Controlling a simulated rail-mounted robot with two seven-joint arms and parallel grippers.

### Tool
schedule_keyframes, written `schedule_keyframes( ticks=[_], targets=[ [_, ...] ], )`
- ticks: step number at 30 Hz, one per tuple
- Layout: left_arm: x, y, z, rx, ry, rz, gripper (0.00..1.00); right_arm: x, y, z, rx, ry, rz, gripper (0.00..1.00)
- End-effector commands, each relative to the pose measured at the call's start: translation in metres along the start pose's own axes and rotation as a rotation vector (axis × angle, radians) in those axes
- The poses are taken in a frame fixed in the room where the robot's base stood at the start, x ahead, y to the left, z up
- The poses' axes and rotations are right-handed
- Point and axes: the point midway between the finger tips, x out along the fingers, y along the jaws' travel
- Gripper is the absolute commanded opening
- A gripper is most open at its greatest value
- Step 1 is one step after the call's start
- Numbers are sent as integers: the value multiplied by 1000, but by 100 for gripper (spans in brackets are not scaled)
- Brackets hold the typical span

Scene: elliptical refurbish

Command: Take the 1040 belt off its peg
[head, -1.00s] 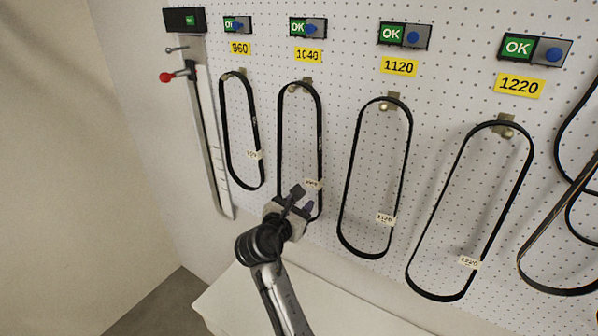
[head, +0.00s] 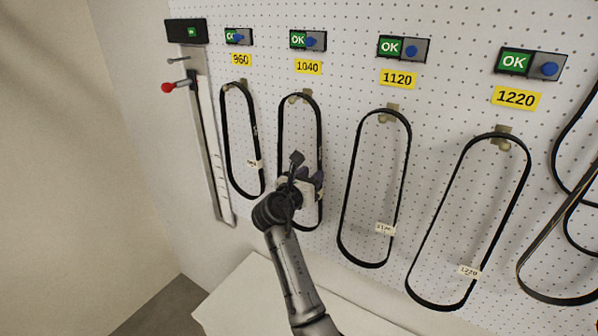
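The 1040 belt (head: 280,137) is a long black loop hanging from its peg (head: 301,97) on the white pegboard, below the yellow 1040 label (head: 308,67). My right gripper (head: 306,169) is in front of the lower half of this loop, near its right strand. Its two dark fingers look spread apart. I cannot tell whether the strand runs between them. The gripper and wrist hide part of the loop's lower half and its white tag. My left gripper is not in view.
The 960 belt (head: 226,137) hangs close on the left, the 1120 belt (head: 345,205) on the right, and the 1220 belt (head: 440,221) beyond it. A rail with a red-knobbed lever (head: 168,87) stands at far left. A pale surface (head: 235,291) lies below the board.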

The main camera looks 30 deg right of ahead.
Motion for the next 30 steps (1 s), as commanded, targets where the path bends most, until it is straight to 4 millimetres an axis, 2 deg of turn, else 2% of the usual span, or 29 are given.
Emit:
schedule_keyframes(
  ticks=[7, 12, 22, 30],
  targets=[
    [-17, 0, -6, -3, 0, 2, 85, 30, 1, 10, 0, 0, -2, 35],
    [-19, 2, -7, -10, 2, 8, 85, 46, 2, 8, 0, -1, -1, 35],
    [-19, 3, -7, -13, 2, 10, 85, 51, 2, 6, 1, 0, -1, 35],
    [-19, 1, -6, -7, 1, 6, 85, 50, 2, 6, 1, 0, -1, 9]
  ],
)
